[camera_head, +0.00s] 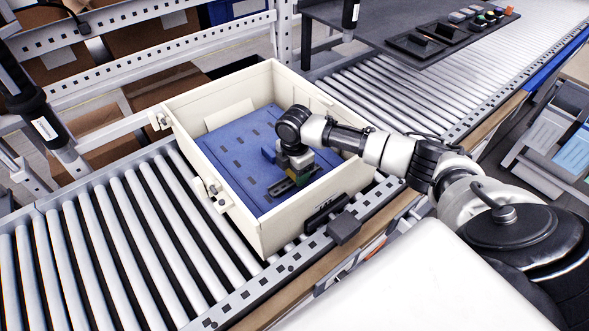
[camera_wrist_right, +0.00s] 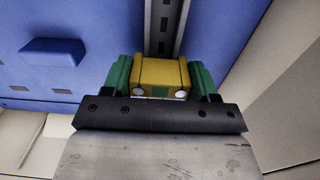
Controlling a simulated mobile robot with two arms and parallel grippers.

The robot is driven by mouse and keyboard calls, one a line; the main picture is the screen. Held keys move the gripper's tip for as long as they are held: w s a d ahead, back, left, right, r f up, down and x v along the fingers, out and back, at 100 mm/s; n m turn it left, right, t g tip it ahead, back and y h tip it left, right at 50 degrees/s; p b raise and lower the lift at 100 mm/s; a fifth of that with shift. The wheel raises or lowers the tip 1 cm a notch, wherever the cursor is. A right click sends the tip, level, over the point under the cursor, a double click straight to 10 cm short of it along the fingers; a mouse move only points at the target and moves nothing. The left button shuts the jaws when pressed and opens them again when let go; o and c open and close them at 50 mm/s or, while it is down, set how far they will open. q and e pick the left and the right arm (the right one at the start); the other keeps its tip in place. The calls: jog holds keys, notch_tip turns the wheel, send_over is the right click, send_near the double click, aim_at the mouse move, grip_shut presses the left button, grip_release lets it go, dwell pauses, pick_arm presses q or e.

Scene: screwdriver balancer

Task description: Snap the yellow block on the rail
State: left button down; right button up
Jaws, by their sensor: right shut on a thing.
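The yellow block (camera_wrist_right: 160,72) is held between the green fingertips of my right gripper (camera_wrist_right: 162,82) in the right wrist view. In the head view my right gripper (camera_head: 294,176) reaches down inside the cream box, and the block is mostly hidden there. The grey slotted rail (camera_wrist_right: 165,25) lies on the blue panel, and its visible part runs away from behind the block. The rail (camera_head: 278,190) is a short dark strip beside the gripper in the head view. I cannot tell whether block and rail touch. My left gripper is not in view.
The cream box (camera_head: 180,132) with the blue panel (camera_head: 235,142) stands on a roller conveyor (camera_head: 110,240). A small blue block (camera_wrist_right: 55,52) sits on the panel left of the gripper. The box walls surround the gripper. A dark tray (camera_head: 415,46) with small coloured parts stands at the back right.

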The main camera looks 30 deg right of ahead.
jog(key=shift+f, duration=0.1)
jog(key=o, duration=1.1)
notch_tip(320, 180, up, 11)
jog(key=shift+f, duration=0.1)
